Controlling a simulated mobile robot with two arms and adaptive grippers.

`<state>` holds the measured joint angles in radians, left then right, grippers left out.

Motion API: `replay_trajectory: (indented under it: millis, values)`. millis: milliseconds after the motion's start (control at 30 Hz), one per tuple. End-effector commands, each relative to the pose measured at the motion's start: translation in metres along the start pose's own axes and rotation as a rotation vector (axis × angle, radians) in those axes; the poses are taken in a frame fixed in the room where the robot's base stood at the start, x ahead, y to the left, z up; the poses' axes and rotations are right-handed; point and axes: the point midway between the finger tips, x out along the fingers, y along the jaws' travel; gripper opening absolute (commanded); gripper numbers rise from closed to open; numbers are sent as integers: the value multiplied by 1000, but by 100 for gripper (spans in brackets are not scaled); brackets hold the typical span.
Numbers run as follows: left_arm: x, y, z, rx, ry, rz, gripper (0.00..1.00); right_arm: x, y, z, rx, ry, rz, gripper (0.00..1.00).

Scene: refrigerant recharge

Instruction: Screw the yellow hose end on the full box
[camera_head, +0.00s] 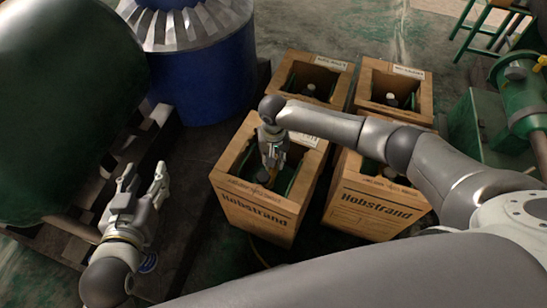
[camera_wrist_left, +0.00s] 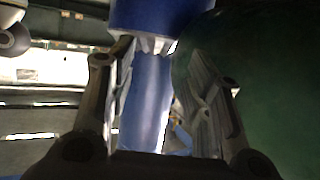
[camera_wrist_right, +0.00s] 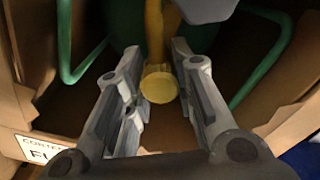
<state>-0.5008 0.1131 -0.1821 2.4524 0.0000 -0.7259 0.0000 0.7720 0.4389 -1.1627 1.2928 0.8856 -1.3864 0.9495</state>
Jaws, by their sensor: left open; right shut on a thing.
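The yellow hose end (camera_wrist_right: 160,86) is a round yellow piece between the fingers of my right gripper (camera_wrist_right: 158,70) in the right wrist view. My right gripper (camera_head: 271,160) is shut on it, down inside the open front-left cardboard box (camera_head: 258,214) marked Hobstrand. A green cylinder (camera_wrist_right: 125,22) with a green wire frame is inside. Whether the hose end touches a valve is hidden. My left gripper (camera_head: 146,184) is open and empty, left of the boxes.
Three more cardboard boxes stand close by: back left (camera_head: 340,84), back right (camera_head: 417,92) and front right (camera_head: 371,208). A blue drum (camera_head: 204,82) and a large green tank (camera_head: 65,105) stand left. Green machinery (camera_head: 522,95) stands right. Dark floor lies between my left gripper and the boxes.

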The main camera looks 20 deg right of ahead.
Motion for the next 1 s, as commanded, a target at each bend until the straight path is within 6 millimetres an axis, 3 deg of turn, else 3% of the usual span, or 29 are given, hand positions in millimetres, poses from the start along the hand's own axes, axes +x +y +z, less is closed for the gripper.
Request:
replay_trajectory:
  millis: [467, 1000]
  values:
    - [0, 0, 1, 0, -4, 0, 46, 0, 0, 0, 0, 0, -1, 1]
    - [-4, -2, 16, 0, -82, -5, 46, -1, -1, 0, -1, 0, -1, 1]
